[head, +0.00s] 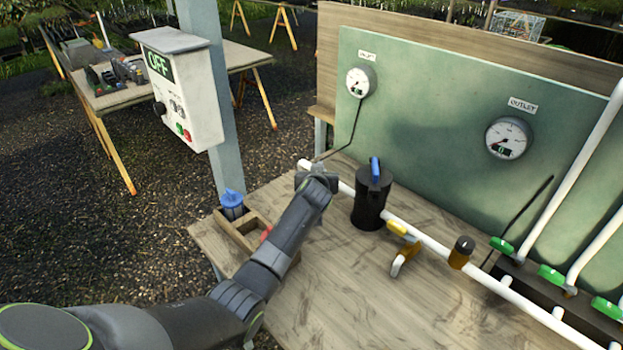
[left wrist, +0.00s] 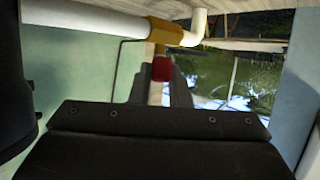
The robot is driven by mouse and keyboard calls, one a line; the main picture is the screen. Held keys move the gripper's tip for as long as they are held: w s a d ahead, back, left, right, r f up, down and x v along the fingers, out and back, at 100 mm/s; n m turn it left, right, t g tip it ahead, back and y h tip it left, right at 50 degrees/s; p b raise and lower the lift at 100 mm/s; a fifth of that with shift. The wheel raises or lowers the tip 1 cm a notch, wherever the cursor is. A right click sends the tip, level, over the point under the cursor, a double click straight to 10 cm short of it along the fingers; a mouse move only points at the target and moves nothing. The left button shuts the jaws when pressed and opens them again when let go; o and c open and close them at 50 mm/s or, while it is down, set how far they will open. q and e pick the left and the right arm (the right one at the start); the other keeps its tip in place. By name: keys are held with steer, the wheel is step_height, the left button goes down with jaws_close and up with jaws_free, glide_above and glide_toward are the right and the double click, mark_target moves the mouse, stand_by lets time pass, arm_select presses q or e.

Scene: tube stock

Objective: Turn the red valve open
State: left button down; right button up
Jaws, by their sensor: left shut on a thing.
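The red valve handle (left wrist: 162,68) shows in the left wrist view, below a brass valve body (left wrist: 160,30) on a white pipe (left wrist: 105,19). My left gripper (left wrist: 159,80) is shut on the red handle, with one dark finger on each side of it. In the head view my left gripper (head: 312,172) is at the left end of the white pipe, and my wrist hides the red valve. My right gripper is not in view.
A black canister with a blue handle (head: 371,203) stands right of my gripper. A wooden tray (head: 237,238) lies beside my forearm. A control box (head: 181,90) reads OFF. The front bench top (head: 345,290) is clear.

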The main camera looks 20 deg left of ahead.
arm_select(q)
steer(key=shift+w+d+f+n+g+y+b, duration=0.15)
steer(key=shift+d+n+g+y+b, duration=0.3)
steer(key=shift+b, duration=0.6)
steer(key=shift+w+d+r+n+g+y+b, duration=0.15)
steer(key=shift+d+n+y+b, duration=0.15)
steer(key=shift+n+y+b, duration=0.55)
steer(key=shift+f, duration=0.1)
steer(key=c, duration=1.4)
jaws_free()
steer(key=shift+o, duration=0.2)
